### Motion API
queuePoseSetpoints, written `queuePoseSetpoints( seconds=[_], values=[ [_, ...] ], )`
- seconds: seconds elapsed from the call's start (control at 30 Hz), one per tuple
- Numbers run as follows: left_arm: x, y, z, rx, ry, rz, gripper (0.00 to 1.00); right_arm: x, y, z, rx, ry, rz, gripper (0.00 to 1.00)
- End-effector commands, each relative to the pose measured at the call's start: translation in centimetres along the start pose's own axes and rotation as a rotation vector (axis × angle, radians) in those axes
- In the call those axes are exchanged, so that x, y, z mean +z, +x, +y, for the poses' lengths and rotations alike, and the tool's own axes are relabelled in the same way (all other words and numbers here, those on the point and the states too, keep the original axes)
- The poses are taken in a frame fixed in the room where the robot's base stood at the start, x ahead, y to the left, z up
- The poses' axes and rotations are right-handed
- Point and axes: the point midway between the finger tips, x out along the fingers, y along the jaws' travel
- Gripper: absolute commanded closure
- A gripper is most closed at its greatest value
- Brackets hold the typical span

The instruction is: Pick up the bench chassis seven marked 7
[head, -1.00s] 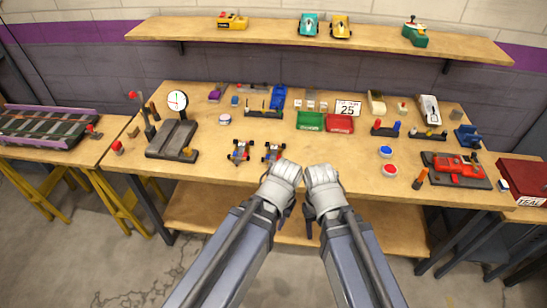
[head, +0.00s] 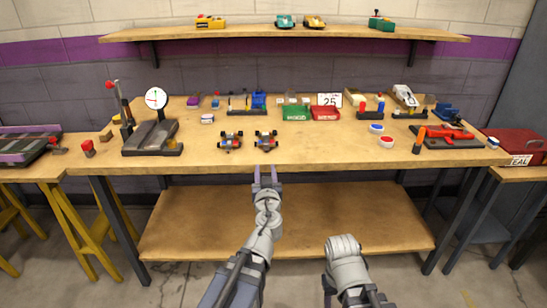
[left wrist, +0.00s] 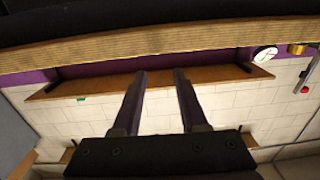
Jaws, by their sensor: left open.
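Two small wheeled chassis with red and blue parts stand near the front edge of the bench in the head view: a left chassis (head: 230,141) and a right chassis (head: 265,140). I cannot read a 7 on either. My left gripper (head: 266,173) is open and empty, its fingers pointing up just in front of the bench edge, below the right chassis in the picture. Its open fingers also show in the left wrist view (left wrist: 160,75), with no chassis there. My right arm is low at the front; its fingers are hidden.
The bench top (head: 320,154) is clear to the right of the chassis. A dial stand (head: 155,125) is at left, green (head: 296,113) and red (head: 326,113) trays behind, and a red car (head: 447,136) at right. A lower shelf (head: 190,225) lies under the bench.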

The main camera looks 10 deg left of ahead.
Motion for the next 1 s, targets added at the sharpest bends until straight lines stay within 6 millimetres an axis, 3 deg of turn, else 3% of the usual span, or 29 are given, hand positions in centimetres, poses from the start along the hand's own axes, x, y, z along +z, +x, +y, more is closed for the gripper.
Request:
queuePoseSetpoints(
  seconds=[0.33, 0.7, 1.0],
  values=[
    [0.2, 0.7, 0.4, 0.023, -0.005, 0.013, 0.57, -0.1, 0.5, 0.0, 0.000, 0.000, 0.000, 0.50],
    [0.1, 5.8, 0.5, 0.021, -0.005, 0.012, 0.57, 0.0, 0.5, 0.0, 0.000, 0.000, 0.000, 0.50],
    [0.1, 6.7, 0.5, 0.021, -0.005, 0.012, 0.57, 0.0, 0.5, 0.0, 0.000, 0.000, 0.000, 0.50]
  ],
)
